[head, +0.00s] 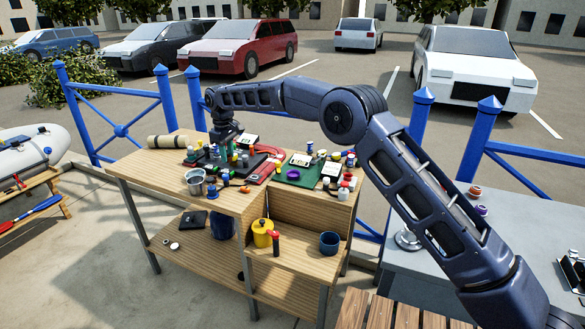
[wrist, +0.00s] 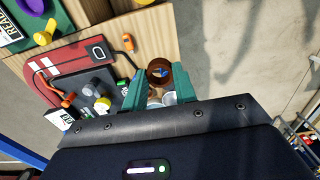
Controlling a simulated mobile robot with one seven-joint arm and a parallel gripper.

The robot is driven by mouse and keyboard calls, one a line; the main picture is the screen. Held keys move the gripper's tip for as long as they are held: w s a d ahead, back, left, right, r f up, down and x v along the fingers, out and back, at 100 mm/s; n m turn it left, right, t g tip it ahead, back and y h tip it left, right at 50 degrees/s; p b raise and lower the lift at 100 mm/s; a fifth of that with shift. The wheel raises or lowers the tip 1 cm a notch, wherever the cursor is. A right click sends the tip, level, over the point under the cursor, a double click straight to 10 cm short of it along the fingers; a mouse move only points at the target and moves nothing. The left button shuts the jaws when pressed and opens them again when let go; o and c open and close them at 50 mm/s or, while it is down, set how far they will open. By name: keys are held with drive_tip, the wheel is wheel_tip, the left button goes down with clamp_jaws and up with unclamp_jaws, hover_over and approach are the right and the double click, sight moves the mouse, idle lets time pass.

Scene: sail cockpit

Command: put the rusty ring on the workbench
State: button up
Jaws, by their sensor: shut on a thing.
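The rusty ring (wrist: 159,71) is a short brown band, seen in the wrist view between the tips of my gripper's teal fingers (wrist: 158,88). My gripper is shut on it, and small blue and orange bits show through its opening. In the head view my gripper (head: 222,135) is over the left rear part of the wooden workbench (head: 150,180), and the ring cannot be made out there. The workbench top also shows in the wrist view (wrist: 150,32). I cannot tell how high the ring is above the top.
The bench top is crowded: a dark tray, a red board (wrist: 75,60), a green mat (head: 292,176), a metal pot (head: 196,182) and an orange item (wrist: 127,42). Bare wood shows at the bench's front left. A blue fence (head: 120,128) stands behind.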

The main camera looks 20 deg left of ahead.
drive_tip(key=w+d+m, duration=0.2)
drive_tip(key=w+d, duration=0.9)
drive_tip(key=w, duration=0.4)
drive_tip(key=w+d+m, duration=0.2)
drive_tip(key=w+d, duration=1)
drive_tip(key=w, duration=0.3)
drive_tip(key=w+d+m, duration=0.2)
drive_tip(key=w+d, duration=0.4)
drive_tip(key=d, duration=0.6)
drive_tip(key=w+d+m, duration=0.1)
drive_tip(key=w+d, duration=0.5)
drive_tip(key=d, duration=0.6)
drive_tip(key=w+d+m, duration=0.2)
drive_tip(key=w+d, duration=0.4)
drive_tip(key=d, duration=0.5)
drive_tip(key=w+d+m, duration=0.2)
drive_tip(key=d, duration=2)
drive_tip(key=m, duration=0.7)
hover_over(574, 234)
wheel_tip(574, 234, down, 20)
drive_tip(key=shift+s+r, duration=0.1)
drive_tip(key=shift+r, duration=0.1)
